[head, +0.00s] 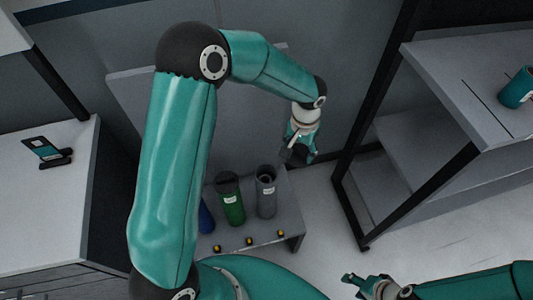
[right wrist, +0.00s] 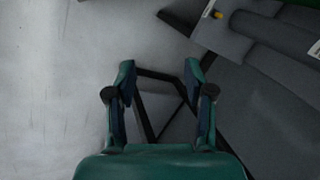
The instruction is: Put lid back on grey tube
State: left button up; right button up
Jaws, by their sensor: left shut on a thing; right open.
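The grey tube (head: 266,197) stands upright on a low grey bench, its top open and dark inside, with a white label on its side. My left gripper (head: 299,156) is up and to the right of the tube's mouth in the head view, apart from it. It is shut on a small dark thing that looks like the lid, mostly hidden by the fingers. My right gripper (head: 364,286) is low in the head view, away from the bench. In the right wrist view it (right wrist: 160,95) is open and empty.
A green tube (head: 231,206) and a partly hidden blue tube (head: 206,219) stand left of the grey one. Small yellow-and-black pieces (head: 249,241) line the bench's front (head: 290,222). A shelf unit (head: 470,85) on the right holds a teal cup-like object (head: 517,89).

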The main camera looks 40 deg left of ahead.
jog(key=shift+o, duration=1.4)
notch_tip(320, 180, down, 6)
jog(key=b, duration=0.6)
jog(key=shift+f, duration=0.2)
pick_arm(q)
jog(key=s+a+f+n, duration=0.3)
jog(key=s+a+n, duration=0.35)
jog(key=n, duration=0.35)
jog(key=shift+w+a+f+b, duration=0.15)
jog(key=shift+w+f+b, duration=0.05)
jog(key=shift+f+b, duration=0.75)
jog(key=shift+w+a+f+b, duration=0.15)
jog(key=shift+f+b, duration=0.5)
jog(key=shift+f, duration=0.45)
jog(key=shift+w+a+f+b, duration=0.15)
jog(key=shift+w+f+b, duration=0.05)
jog(key=shift+f+b, duration=0.75)
pick_arm(e)
jog(key=shift+f, duration=2.35)
pick_arm(q)
jog(key=shift+s+b, duration=0.1)
jog(key=shift+b, duration=0.2)
pick_arm(e)
jog(key=shift+f, duration=0.4)
pick_arm(q)
jog(key=shift+f+b, duration=0.25)
jog(key=shift+b, duration=0.35)
pick_arm(e)
jog(key=shift+f, duration=0.6)
